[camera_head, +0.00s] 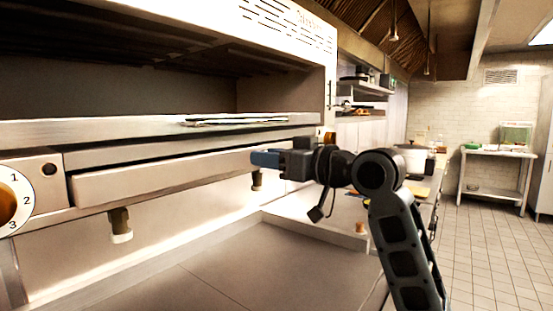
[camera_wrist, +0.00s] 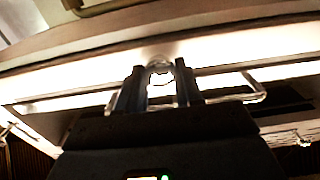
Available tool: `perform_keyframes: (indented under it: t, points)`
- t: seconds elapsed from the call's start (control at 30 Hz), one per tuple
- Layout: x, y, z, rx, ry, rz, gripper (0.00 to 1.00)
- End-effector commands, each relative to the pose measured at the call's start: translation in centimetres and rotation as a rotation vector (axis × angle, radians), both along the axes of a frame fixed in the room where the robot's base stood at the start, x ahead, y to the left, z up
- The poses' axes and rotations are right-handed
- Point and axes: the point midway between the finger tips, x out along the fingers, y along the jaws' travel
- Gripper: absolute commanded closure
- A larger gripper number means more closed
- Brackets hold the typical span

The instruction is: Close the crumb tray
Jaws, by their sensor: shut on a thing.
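The crumb tray (camera_head: 165,178) is a long, flat metal drawer under the cooking unit in the head view. Its front stands out a little from the housing, with a dark gap along its top edge. My gripper (camera_head: 262,158) is at the right part of the tray's front, its blue fingertips against it. In the wrist view my gripper's two dark fingers (camera_wrist: 160,92) stand upright with a narrow space between them, at a pale metal edge. The fingers are shut on the tray there; the exact contact is partly hidden by glare.
The cooking unit's metal shelf (camera_head: 90,130) lies above the tray, with a numbered dial (camera_head: 14,200) at left. A tiled floor (camera_head: 490,250) is open at right.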

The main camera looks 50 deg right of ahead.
Motion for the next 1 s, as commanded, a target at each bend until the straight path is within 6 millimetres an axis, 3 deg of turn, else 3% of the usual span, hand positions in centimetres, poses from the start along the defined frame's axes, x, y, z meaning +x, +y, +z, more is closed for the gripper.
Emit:
perform_keyframes:
  t: [0.2, 0.5, 0.53, 0.77, 1.0]
  points:
    - [2.3, 0.2, 0.0, 0.0, 0.001, 0.002, 1.0]
    - [2.5, 0.1, 0.0, -0.001, 0.0, 0.0, 1.0]
    - [2.5, 0.1, 0.0, -0.001, 0.0, 0.0, 0.61]
    - [2.4, 0.1, 0.0, -0.001, 0.0, 0.0, 0.4]
    - [2.2, 0.1, 0.0, 0.0, 0.0, 0.0, 0.4]
